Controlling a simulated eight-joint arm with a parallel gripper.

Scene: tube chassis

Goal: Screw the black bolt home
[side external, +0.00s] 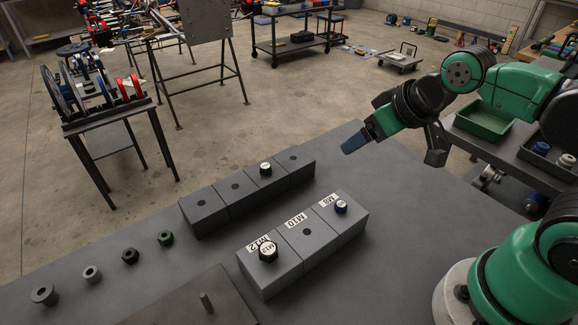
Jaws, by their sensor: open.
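A bolt with a black head and a white labelled top (268,251) stands upright in the block marked M12 (262,276), at the near end of the front row of blocks. Its shank is hidden, so I cannot tell how deep it sits. My gripper (396,150) is open and empty, with its fingers spread apart. It is in the air above the table's far right part, well up and right of the black bolt and apart from all the blocks.
Several loose nuts (130,256) lie left. A plate with a peg (206,302) is in front.

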